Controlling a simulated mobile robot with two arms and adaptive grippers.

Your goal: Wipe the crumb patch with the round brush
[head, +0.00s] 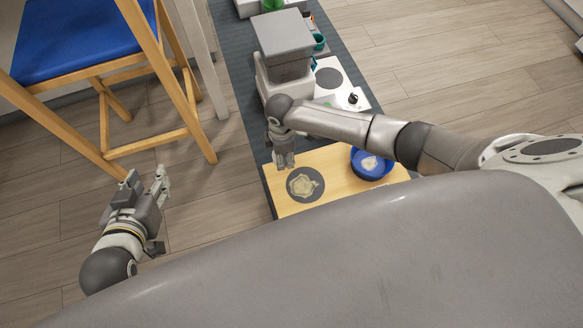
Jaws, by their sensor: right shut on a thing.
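The crumb patch (304,187) is a pale beige smear on a dark round disc on the light wooden board. My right gripper (284,160) points down just behind the crumb patch. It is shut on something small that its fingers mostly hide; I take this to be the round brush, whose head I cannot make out. I cannot tell whether it touches the board. My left gripper (146,187) is open and empty, out over the floor to the left of the board.
A blue-seated wooden chair (75,40) stands at left.

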